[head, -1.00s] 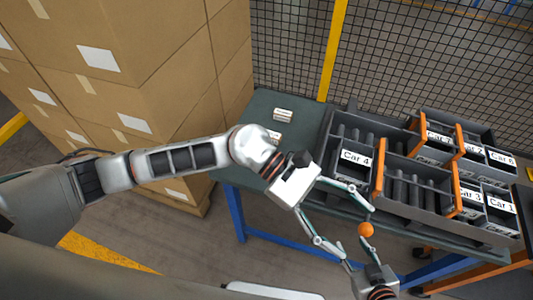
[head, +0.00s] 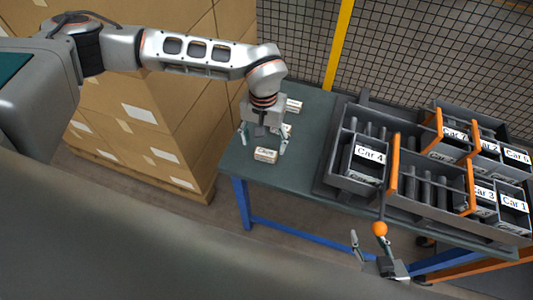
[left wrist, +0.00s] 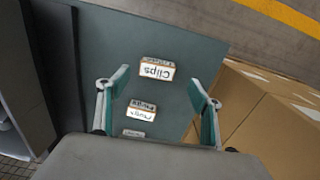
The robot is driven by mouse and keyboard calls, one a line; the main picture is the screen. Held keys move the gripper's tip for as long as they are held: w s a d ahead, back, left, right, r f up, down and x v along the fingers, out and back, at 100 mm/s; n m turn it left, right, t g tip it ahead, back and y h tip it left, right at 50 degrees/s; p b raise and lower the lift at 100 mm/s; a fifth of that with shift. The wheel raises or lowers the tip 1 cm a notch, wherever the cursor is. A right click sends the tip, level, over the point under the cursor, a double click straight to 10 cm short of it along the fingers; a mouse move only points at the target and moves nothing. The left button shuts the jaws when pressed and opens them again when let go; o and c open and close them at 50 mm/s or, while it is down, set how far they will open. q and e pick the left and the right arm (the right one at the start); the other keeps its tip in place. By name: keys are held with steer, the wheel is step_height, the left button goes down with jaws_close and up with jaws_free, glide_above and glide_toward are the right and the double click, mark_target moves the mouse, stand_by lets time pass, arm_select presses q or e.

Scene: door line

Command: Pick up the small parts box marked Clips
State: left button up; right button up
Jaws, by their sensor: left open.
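The Clips box (left wrist: 157,70) is a small box with a white label. It lies on the green table nearest me and also shows in the head view (head: 265,155). My left gripper (head: 263,142) points down over it, open and empty. In the left wrist view, the box lies just beyond the two fingertips (left wrist: 160,84), roughly between them and touching neither. My right gripper (head: 370,240) is low at the table's front edge, fingers apart, near an orange ball knob (head: 379,228).
Two similar boxes (head: 293,105) (head: 287,130) lie behind the Clips box. A grey rack (head: 350,185) with labelled Car bins stands on the right of the table (head: 310,150). Stacked cartons (head: 150,120) stand left. A mesh fence (head: 430,50) is behind.

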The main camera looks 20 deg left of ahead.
mark_target(266, 152)
arm_select(q)
steer(key=f, duration=0.5)
steer(key=shift+w+d, duration=0.15)
steer(key=shift+d, duration=0.05)
steer(key=c, duration=1.2)
